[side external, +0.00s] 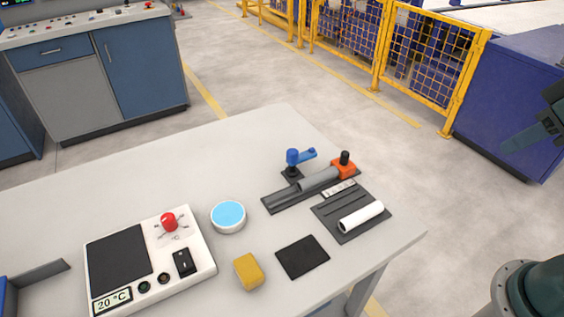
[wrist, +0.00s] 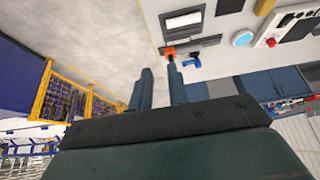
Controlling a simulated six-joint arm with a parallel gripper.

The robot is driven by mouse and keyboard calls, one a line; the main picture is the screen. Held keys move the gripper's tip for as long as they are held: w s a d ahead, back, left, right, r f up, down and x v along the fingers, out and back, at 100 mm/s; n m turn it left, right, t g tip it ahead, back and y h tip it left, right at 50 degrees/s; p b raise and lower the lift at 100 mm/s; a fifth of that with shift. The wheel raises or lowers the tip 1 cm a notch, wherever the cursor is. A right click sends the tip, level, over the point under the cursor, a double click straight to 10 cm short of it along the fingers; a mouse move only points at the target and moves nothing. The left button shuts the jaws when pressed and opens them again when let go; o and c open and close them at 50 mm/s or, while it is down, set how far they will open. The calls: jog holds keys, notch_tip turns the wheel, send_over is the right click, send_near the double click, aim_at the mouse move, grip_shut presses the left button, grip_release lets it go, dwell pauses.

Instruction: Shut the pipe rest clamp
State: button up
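The pipe rest (side external: 283,197) is a long dark channel on the table, with a grey pipe (side external: 318,180) lying in it and an orange block with a black knob (side external: 344,165) at its right end. The blue clamp (side external: 293,157) stands on a small dark base behind the channel; its arm points right, apart from the pipe. The clamp also shows in the wrist view (wrist: 192,62), just right of my fingers. My gripper (wrist: 160,70) has its two fingers apart with nothing visible between them. In the side view it is partly cut off at the right edge, off the table.
A white pipe (side external: 361,217) lies on a dark ribbed plate (side external: 330,215). A dark square pad (side external: 302,257), yellow sponge (side external: 248,271), blue-topped round dish (side external: 228,216) and control unit (side external: 120,262) are nearby. Yellow fencing (side external: 420,75) stands beyond the table.

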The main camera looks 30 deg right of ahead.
jog(key=o, duration=0.6)
jog(key=shift+w+r, duration=0.25)
jog(key=shift+w, duration=0.1)
jog(key=w+a+r+n+g, duration=0.15)
jog(key=w+r, duration=0.25)
jog(key=w, duration=0.6)
jog(key=n+g, duration=0.4)
jog(key=n, duration=0.1)
send_over(293, 151)
notch_tip(293, 151, down, 15)
jog(key=shift+f, duration=0.45)
jog(key=shift+f, duration=0.15)
notch_tip(293, 151, down, 14)
jog(key=shift+r, duration=0.25)
